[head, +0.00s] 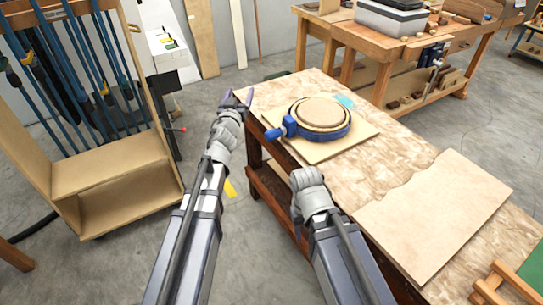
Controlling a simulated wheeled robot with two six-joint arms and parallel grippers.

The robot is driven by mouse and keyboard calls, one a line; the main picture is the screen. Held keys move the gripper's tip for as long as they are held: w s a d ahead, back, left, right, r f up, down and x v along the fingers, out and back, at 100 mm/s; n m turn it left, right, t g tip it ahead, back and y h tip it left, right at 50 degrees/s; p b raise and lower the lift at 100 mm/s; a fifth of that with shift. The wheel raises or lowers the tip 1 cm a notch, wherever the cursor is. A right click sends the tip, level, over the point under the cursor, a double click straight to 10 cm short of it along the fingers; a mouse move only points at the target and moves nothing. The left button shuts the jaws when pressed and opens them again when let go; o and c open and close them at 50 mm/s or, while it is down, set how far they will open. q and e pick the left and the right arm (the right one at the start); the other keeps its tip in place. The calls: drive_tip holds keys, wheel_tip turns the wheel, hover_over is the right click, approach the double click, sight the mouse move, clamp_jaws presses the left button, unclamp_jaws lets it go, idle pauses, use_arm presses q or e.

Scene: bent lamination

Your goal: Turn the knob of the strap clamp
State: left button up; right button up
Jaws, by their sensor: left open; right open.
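The strap clamp (338,133) is a blue band around a round wooden form (321,111) on a square board (358,140) on the workbench. Its blue knob (287,126) sticks out at the left of the band, near the bench's edge. My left gripper (237,98) is open, at the bench's left corner, left of and beyond the knob, apart from it. My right arm ends near the bench's front edge, below the knob in the picture. My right gripper's fingers are hidden behind its wrist.
The workbench (395,118) also holds a large thin wooden sheet (440,205) at the right. A green-topped wooden piece (535,272) is at the lower right. A rack of blue bar clamps (110,170) stands left. Another bench with boxes (395,18) is behind.

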use_arm(q)
wheel_tip(320, 180, down, 8)
drive_tip(key=d+m+g+h+b, duration=0.1)
drive_tip(key=d+m+h+b, duration=0.3)
drive_tip(key=h+b, duration=0.45)
drive_tip(key=m+g+h+b, duration=0.5)
drive_tip(key=g, duration=0.1)
approach(266, 138)
drive_tip(key=w+d, duration=0.1)
drive_tip(key=w+d+r, duration=0.1)
drive_tip(key=w+d, duration=0.1)
drive_tip(key=shift+w, duration=0.3)
drive_tip(key=shift+s+d+f+g+h, duration=0.1)
drive_tip(key=shift+s+f+g+h, duration=0.15)
drive_tip(key=shift+s+f+g, duration=0.15)
drive_tip(key=shift+x, duration=3.95)
use_arm(e)
wheel_tip(266, 138, down, 16)
drive_tip(key=shift+r, duration=0.1)
use_arm(q)
clamp_jaws()
